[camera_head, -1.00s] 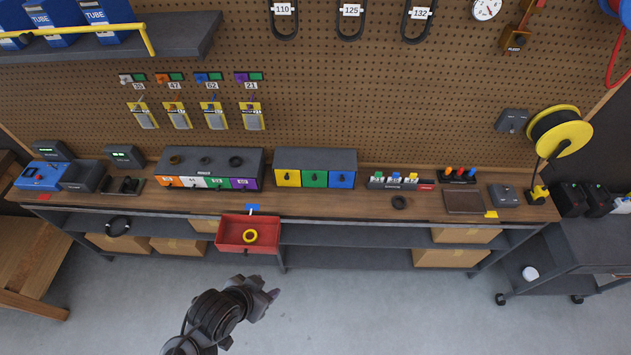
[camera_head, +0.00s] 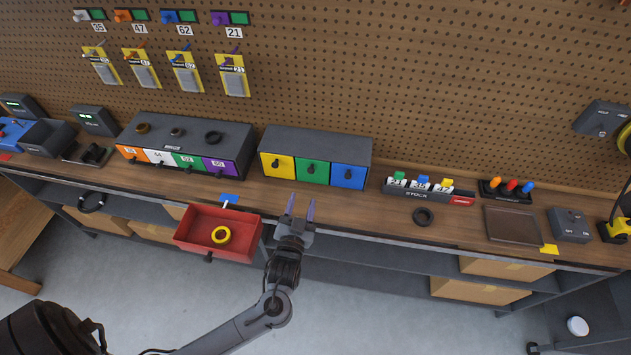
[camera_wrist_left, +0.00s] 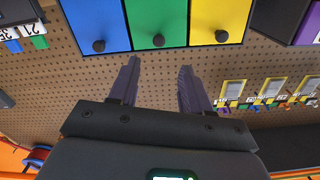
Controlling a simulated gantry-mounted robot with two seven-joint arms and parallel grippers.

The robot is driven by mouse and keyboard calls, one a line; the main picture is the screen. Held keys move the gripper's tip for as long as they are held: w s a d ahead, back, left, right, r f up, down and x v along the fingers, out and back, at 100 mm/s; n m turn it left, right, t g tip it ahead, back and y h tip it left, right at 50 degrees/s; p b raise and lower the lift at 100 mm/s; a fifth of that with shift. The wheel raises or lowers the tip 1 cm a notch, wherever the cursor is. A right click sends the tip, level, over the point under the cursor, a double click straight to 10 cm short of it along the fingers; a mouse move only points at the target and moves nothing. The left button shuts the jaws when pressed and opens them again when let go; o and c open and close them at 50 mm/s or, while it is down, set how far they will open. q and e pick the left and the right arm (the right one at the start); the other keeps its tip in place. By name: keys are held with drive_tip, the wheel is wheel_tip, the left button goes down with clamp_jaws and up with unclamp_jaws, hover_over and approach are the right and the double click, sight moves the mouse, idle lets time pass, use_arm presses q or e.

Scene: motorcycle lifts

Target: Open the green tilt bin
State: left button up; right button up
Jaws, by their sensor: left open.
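The green tilt bin (camera_head: 312,171) is the middle of three bins in a grey cabinet on the bench, between a yellow bin (camera_head: 277,165) and a blue bin (camera_head: 348,176). Its front is upright and flush with the others, with a dark round knob. My left gripper (camera_head: 299,208) is open and empty, below and in front of the cabinet, near the bench's front edge. In the left wrist view the green bin (camera_wrist_left: 158,18) and its knob lie ahead, above and between the two fingers (camera_wrist_left: 157,85), apart from them. My right gripper is not in view.
A grey four-drawer cabinet (camera_head: 190,138) stands left of the bins. A stock rack (camera_head: 425,192) and a black ring (camera_head: 422,217) lie to the right.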

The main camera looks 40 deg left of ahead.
sight(310, 172)
use_arm(q)
drive_tip(key=x, duration=1.1)
drive_tip(key=shift+w+f+b, duration=0.1)
drive_tip(key=shift+w+b, duration=0.05)
drive_tip(key=shift+b, duration=0.15)
clamp_jaws()
